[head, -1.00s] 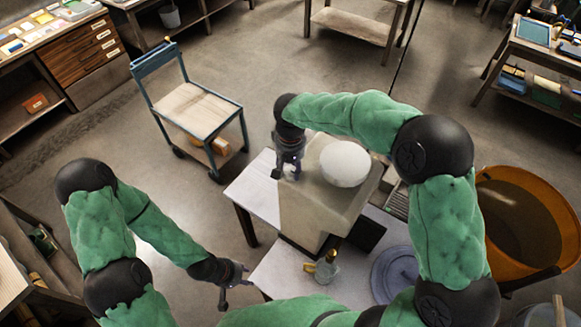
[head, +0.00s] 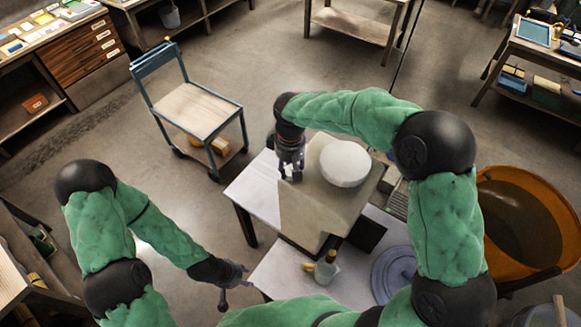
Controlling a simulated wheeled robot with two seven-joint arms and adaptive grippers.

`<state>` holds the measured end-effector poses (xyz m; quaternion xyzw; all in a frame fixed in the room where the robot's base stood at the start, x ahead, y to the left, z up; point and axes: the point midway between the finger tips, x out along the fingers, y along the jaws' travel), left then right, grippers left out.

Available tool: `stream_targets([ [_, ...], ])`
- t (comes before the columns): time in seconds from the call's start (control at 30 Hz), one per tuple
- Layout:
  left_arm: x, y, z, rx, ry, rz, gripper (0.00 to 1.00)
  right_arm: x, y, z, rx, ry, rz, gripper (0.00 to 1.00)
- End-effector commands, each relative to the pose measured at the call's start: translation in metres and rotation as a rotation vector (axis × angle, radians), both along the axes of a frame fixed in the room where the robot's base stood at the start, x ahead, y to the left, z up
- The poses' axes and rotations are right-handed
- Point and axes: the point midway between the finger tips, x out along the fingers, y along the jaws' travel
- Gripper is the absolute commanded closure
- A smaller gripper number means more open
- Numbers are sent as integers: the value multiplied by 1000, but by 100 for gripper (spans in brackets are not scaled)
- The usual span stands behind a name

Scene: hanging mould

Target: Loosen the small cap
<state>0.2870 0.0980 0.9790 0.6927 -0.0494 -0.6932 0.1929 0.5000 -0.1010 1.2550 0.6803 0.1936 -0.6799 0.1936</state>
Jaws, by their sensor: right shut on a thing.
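A pale block-shaped mould (head: 318,205) stands on the white table. A large round white lid (head: 345,163) sits on its top. My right gripper (head: 291,176) points down at the top of the mould, left of the round lid. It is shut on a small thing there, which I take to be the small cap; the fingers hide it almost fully. My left gripper (head: 234,293) is open and empty, low at the left front of the white table, apart from the mould.
A grey jug with a yellow part (head: 325,270) and a grey round disc (head: 393,273) are on the lower white surface (head: 280,272). An orange tub (head: 545,215) stands at the right. A blue-framed cart (head: 196,107) stands behind left. The floor between is clear.

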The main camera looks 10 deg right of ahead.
Motion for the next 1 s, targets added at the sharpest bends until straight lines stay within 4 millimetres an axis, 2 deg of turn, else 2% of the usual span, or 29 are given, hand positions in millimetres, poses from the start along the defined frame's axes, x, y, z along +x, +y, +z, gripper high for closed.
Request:
stream_targets([
  [0.5, 0, 0, 3, 0, 0, 0, 60, -1, 0, -1, 0, 2, 445, 92],
  [1.0, 0, 0, 5, 0, 0, 0, 60, -1, 0, -1, 0, 3, 624, 92],
])
